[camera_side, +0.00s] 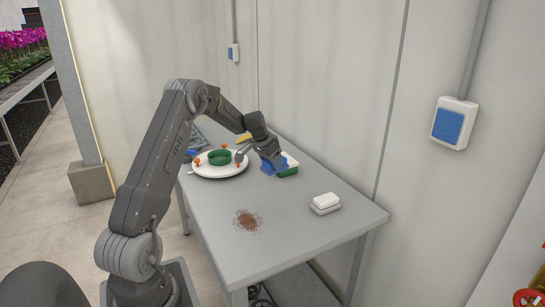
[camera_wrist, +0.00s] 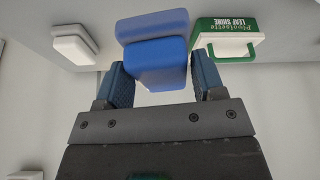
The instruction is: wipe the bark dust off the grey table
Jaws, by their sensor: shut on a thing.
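The bark dust (camera_side: 247,220) is a small brown patch on the grey table (camera_side: 285,237), near its front left edge. My gripper (camera_side: 272,164) is at the far right part of the table, beyond the dust and apart from it. The dust does not show in the wrist view.
A green and white Leaf Shine box (camera_wrist: 225,42) is close beside the block. A white block (camera_side: 325,202) sits at the table's right. A round white tray (camera_side: 222,173) with a green ring (camera_side: 219,158) and orange pieces is at the left. The table around the dust is clear.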

